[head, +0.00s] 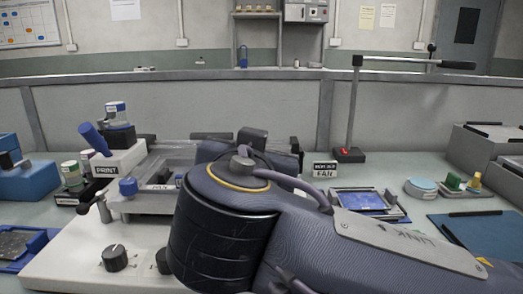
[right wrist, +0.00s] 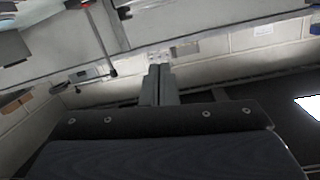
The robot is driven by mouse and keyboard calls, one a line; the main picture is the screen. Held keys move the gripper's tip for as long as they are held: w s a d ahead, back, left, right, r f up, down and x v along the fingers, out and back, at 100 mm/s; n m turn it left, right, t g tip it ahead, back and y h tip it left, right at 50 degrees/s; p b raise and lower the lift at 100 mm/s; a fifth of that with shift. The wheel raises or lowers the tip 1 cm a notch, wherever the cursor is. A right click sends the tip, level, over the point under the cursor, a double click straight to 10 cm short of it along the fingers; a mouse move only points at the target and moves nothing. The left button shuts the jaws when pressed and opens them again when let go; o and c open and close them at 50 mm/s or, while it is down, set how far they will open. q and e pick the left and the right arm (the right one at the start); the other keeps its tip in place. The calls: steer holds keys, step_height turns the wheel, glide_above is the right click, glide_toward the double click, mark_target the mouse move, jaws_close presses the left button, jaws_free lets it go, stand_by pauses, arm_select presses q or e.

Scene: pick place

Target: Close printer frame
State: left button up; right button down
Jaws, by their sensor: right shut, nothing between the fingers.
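The printer (head: 75,252) is a white machine at the left centre of the bench in the head view, with a black knob on its front. Its metal frame (head: 152,203) with a blue knob shows behind the base's front part. My right arm covers the frame's right side, so I cannot tell how far it is closed. In the right wrist view my right gripper (right wrist: 160,72) is shut and empty, its two fingers together and pointing towards the room wall. No printer part is clear in that view. My left gripper is in neither view.
A white block labelled PRINT (head: 118,160) stands left of the frame. A post with a long lever (head: 352,105) rises behind, near a small FAN sign (head: 325,169). A blue tray (head: 366,200), a round light-blue tin (head: 421,186) and a blue mat (head: 485,232) lie right.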

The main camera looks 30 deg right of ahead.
steer(key=f+b, duration=0.2)
steer(key=s+f+b, duration=0.1)
steer(key=f+b, duration=0.1)
steer(key=f, duration=0.1)
steer(key=s+a+f+b, duration=0.1)
steer(key=f+b, duration=0.2)
steer(key=shift+a+f, duration=0.1)
steer(key=shift+f, duration=0.15)
step_height(320, 180, down, 2)
steer(key=shift+b, duration=0.8)
steer(key=shift+f+b, duration=0.5)
steer(key=shift+f, duration=0.35)
steer(key=shift+h, duration=0.3)
steer(key=r+p, duration=0.1)
steer(key=r, duration=0.2)
steer(key=d+r+p, duration=0.1)
steer(key=r, duration=0.1)
steer(key=shift+s+r+p, duration=0.25)
steer(key=shift+s+p, duration=0.05)
steer(key=shift+p, duration=0.05)
steer(key=s+a+f+p, duration=0.2)
steer(key=s+a, duration=0.3)
steer(key=s, duration=0.3)
steer(key=shift+a+f, duration=0.35)
steer(key=shift+f, duration=0.1)
